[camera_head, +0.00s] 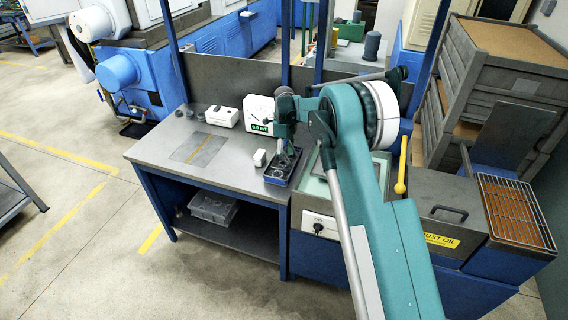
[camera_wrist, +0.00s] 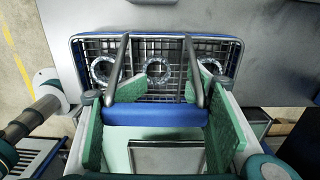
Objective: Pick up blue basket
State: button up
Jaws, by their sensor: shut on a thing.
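The blue basket (camera_wrist: 236,62) has a wire mesh floor and a blue rim, and several metal rings lie in it in the wrist view. Its two grey handle arms rise toward the camera to a blue grip bar (camera_wrist: 155,115). My gripper (camera_wrist: 160,128) has its green-padded fingers on either side of this bar and is shut on the basket's handle. In the head view the basket (camera_head: 270,181) is at the right end of the grey workbench, below my gripper (camera_head: 288,150). I cannot tell whether it touches the bench.
The grey workbench (camera_head: 150,148) bears a white box (camera_head: 222,116), a gauge reading in green digits (camera_head: 259,112) and a small white block (camera_head: 260,157). A lidded rust-oil station (camera_head: 445,208) and wire rack (camera_head: 515,212) stand at right. The bench's left part is mostly clear.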

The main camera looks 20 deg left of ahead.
aim_at(285, 143)
dwell(0.3)
jog(key=shift+r, duration=4.95)
jog(key=shift+d, duration=0.1)
